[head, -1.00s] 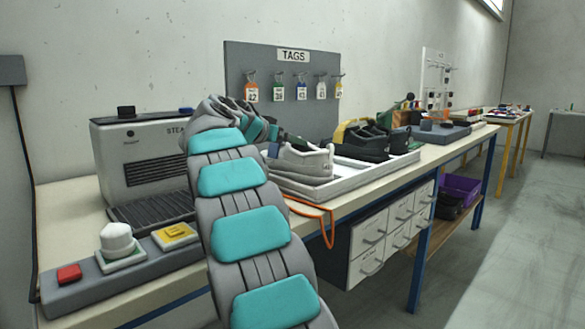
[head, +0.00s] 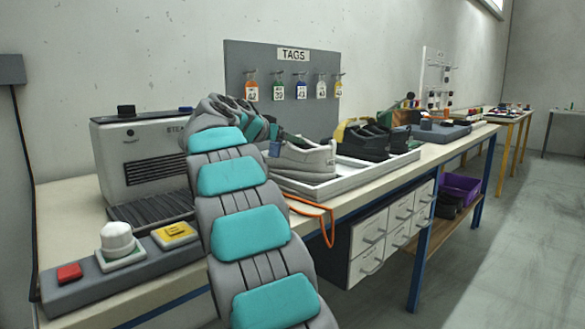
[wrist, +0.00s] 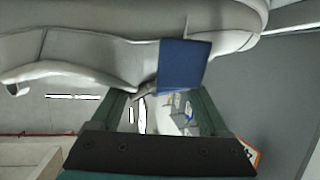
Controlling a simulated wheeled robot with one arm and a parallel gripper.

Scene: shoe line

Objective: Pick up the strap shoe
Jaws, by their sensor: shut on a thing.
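The strap shoe (head: 303,160) is light grey with a blue patch at its left end. In the head view it is at the white tray (head: 325,185), close above its left part; a gap beneath it is hard to make out. In the wrist view the shoe (wrist: 75,45) fills the top, with the blue patch (wrist: 183,66) hanging near my fingertips. My gripper (wrist: 158,95) is shut on the shoe's edge; the exact contact is partly hidden. In the head view my arm hides most of the gripper.
Black shoes (head: 365,143) sit farther right in the tray. A tag board (head: 283,80) stands behind. A grey steamer box (head: 140,155) and a panel with a red button (head: 69,272) are at left. An orange loop (head: 330,228) hangs from the table's front edge.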

